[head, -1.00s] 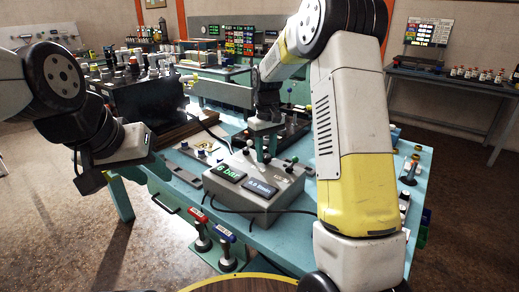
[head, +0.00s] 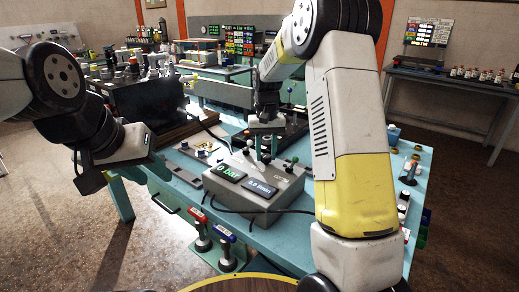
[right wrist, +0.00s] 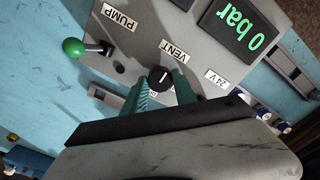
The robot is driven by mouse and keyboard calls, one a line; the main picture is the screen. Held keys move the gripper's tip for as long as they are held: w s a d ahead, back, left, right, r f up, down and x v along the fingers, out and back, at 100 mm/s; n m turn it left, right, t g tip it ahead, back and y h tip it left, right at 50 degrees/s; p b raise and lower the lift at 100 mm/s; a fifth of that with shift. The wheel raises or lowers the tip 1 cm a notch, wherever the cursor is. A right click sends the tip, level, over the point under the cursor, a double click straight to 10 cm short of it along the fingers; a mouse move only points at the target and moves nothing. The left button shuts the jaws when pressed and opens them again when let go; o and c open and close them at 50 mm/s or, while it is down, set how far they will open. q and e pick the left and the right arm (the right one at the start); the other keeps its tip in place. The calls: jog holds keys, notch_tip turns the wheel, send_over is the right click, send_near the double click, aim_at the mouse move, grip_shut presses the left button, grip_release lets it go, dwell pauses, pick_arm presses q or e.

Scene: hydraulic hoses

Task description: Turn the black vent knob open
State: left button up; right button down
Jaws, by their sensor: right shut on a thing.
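The black vent knob (right wrist: 160,77) sits on the grey control box (head: 262,205), beside the VENT label (right wrist: 173,52). Its white pointer mark shows in the right wrist view, slanting up and to the right. My right gripper (right wrist: 162,88) is shut on the knob, with one green finger on each side; it also shows above the box in the head view (head: 267,150). The pressure display (head: 230,170) reads 0 bar. My left gripper (head: 92,182) hangs at the left, away from the box; its fingers cannot be made out.
A lever with a green ball (right wrist: 73,47) stands by the PUMP label (right wrist: 118,18). Another display (head: 260,187) sits beside the pressure display. Hoses and fittings lie around the box on the blue table (head: 290,243).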

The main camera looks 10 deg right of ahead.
aim_at(266, 155)
jog(key=shift+r, duration=0.1)
jog(key=c, duration=1)
grip_release()
notch_tip(266, 155, up, 7)
jog(key=shift+f, duration=0.1)
jog(key=shift+r, duration=0.45)
